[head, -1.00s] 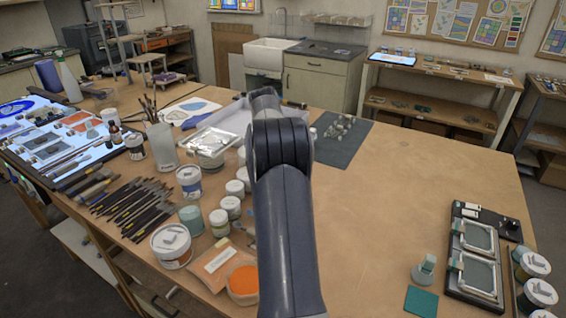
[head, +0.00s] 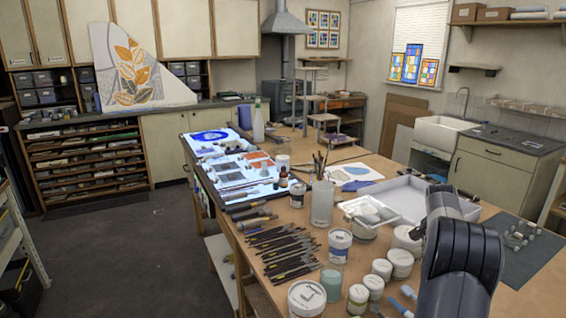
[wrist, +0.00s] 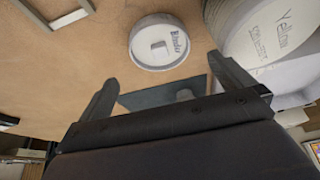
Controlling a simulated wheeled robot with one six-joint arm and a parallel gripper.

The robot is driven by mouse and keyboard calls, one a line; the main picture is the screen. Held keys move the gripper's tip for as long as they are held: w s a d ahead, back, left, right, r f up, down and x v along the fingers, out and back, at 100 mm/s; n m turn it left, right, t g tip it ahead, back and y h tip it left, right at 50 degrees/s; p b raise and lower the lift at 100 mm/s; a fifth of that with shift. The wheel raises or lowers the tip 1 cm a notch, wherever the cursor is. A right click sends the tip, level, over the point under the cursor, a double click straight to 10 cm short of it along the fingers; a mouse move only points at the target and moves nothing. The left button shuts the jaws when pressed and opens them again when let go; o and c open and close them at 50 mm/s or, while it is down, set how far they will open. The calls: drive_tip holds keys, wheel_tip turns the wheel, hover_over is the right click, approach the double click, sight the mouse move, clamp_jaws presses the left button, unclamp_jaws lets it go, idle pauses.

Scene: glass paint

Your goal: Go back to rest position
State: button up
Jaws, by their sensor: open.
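My gripper (wrist: 163,69) shows in the wrist view with its two fingers spread apart and nothing held between them. A white-lidded jar (wrist: 160,42) with a dark label lies beyond the fingertips, apart from them. A larger white jar labelled "Yellow" (wrist: 265,32) is close beside the right finger; I cannot tell whether they touch. In the head view my arm rises at the lower right, over the worktable's right part, and it hides the gripper's fingers.
A dark mat (head: 520,262) lies right of my arm. Open floor (head: 120,255) is at the left.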

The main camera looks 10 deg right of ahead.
drive_tip(key=p+x, duration=0.1)
drive_tip(key=x, duration=0.5)
drive_tip(key=shift+d+f, duration=0.15)
drive_tip(key=shift+f, duration=0.25)
wheel_tip(320, 180, up, 3)
drive_tip(key=shift+f+b, duration=0.1)
drive_tip(key=shift+b, duration=0.25)
drive_tip(key=shift+r, duration=0.5)
